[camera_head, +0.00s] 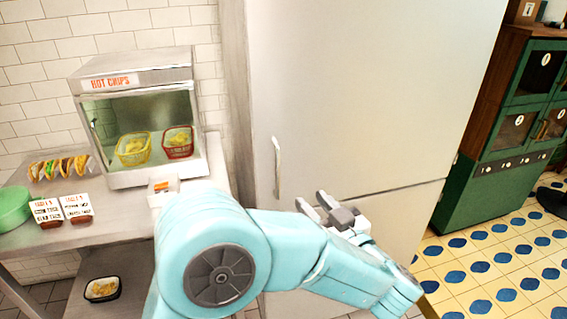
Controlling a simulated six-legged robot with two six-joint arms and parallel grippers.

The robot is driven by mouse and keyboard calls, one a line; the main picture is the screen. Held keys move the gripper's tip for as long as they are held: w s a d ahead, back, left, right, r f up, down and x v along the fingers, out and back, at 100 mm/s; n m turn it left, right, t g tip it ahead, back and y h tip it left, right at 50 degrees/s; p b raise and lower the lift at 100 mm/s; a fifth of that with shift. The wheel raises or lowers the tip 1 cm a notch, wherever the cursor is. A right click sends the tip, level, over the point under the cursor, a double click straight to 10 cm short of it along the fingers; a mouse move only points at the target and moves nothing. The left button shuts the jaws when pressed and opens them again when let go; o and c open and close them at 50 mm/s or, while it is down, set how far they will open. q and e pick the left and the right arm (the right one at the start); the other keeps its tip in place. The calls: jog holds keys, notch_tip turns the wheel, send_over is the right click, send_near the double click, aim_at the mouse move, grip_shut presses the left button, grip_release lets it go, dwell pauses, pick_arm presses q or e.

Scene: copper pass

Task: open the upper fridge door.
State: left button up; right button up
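The fridge's upper door (370,90) is a large, pale, flat panel and looks shut. Its slim vertical handle (277,168) is near the left edge, low on the panel. A seam below it marks off the lower door (405,220). My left arm comes in from the lower left, across the front of the lower door. My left gripper (312,205) is right of and slightly below the handle, apart from it. Its two grey fingers are spread with nothing between them. My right gripper is not in view.
A metal counter (120,235) stands left of the fridge, bearing a hot chips warmer (140,110), a rack of tacos (60,167), small signs and a green bowl (12,208). A green cabinet (490,185) stands to the right. Tiled floor (490,265) there is mostly clear.

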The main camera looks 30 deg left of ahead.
aim_at(279, 164)
pick_arm(q)
jog(key=p+x, duration=0.3)
jog(key=x, duration=1.1)
jog(key=shift+w+a+f, duration=0.15)
jog(key=shift+w, duration=0.05)
jog(key=shift+a, duration=0.35)
jog(key=shift+w, duration=0.2)
jog(key=shift+c, duration=0.3)
grip_shut()
